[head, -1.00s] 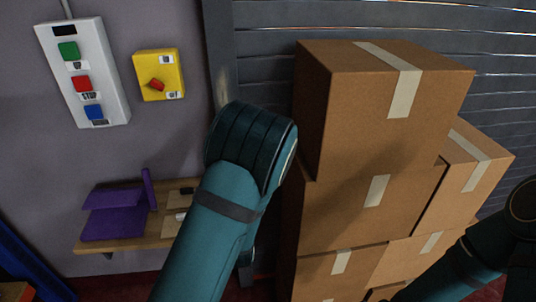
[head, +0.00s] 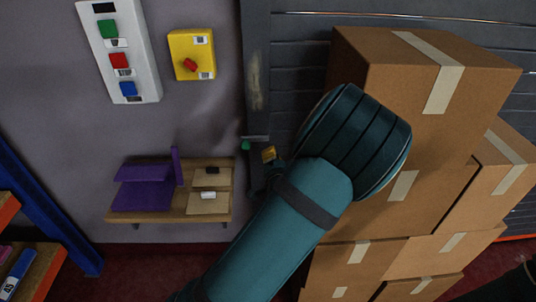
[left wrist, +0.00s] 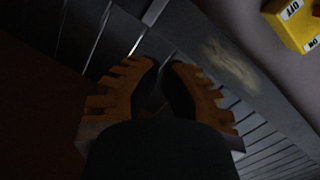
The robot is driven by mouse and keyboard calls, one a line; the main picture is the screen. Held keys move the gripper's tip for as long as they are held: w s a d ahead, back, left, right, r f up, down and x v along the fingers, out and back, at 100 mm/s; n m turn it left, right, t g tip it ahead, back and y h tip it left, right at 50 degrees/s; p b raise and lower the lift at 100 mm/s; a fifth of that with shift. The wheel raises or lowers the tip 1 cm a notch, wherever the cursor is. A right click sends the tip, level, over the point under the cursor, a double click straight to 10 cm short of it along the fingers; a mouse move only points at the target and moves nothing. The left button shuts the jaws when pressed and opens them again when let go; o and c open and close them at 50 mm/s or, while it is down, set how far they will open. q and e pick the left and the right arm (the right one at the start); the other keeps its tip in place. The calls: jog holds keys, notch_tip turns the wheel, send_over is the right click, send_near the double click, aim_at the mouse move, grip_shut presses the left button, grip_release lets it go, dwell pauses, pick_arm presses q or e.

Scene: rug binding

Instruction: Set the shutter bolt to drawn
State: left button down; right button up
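The shutter (head: 300,75) of grey slats fills the right side of the head view behind the boxes, beside a dark upright post (head: 256,70). A small grey fitting with a green end (head: 246,145) sits low on this post. It may be the shutter bolt; its position is too small to read. My left arm covers the area to its right. An orange piece of my left gripper (head: 268,154) shows next to the fitting. In the left wrist view, the left gripper (left wrist: 164,68) has a narrow gap between its dark pads and nothing visible in it. My right gripper is out of view.
Cardboard boxes (head: 440,90) are stacked against the shutter, close to my left arm. A yellow switch box (head: 205,45) and a white button panel (head: 140,60) hang on the wall. A wooden shelf (head: 145,216) with purple pieces is below. A blue rack post (head: 50,205) stands left.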

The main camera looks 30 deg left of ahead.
aim_at(243, 144)
pick_arm(q)
jog(key=shift+w+a+f+b, duration=0.25)
jog(key=shift+w+a+f, duration=0.2)
jog(key=shift+w+a, duration=0.7)
jog(key=shift+w+a+f+b, duration=0.3)
jog(key=shift+w+a+f, duration=0.25)
jog(key=shift+a, duration=1.05)
jog(key=shift+w+a+f+b, duration=0.25)
jog(key=shift+w+a+f, duration=0.15)
jog(key=shift+w+a, duration=0.75)
jog(key=shift+s+a, duration=0.2)
jog(key=shift+s, duration=0.05)
jog(key=s+a, duration=0.1)
jog(key=a, duration=0.1)
jog(key=s+a, duration=0.1)
jog(key=a, duration=0.1)
jog(key=shift+s, duration=0.2)
jog(key=shift+w+d+r, duration=0.1)
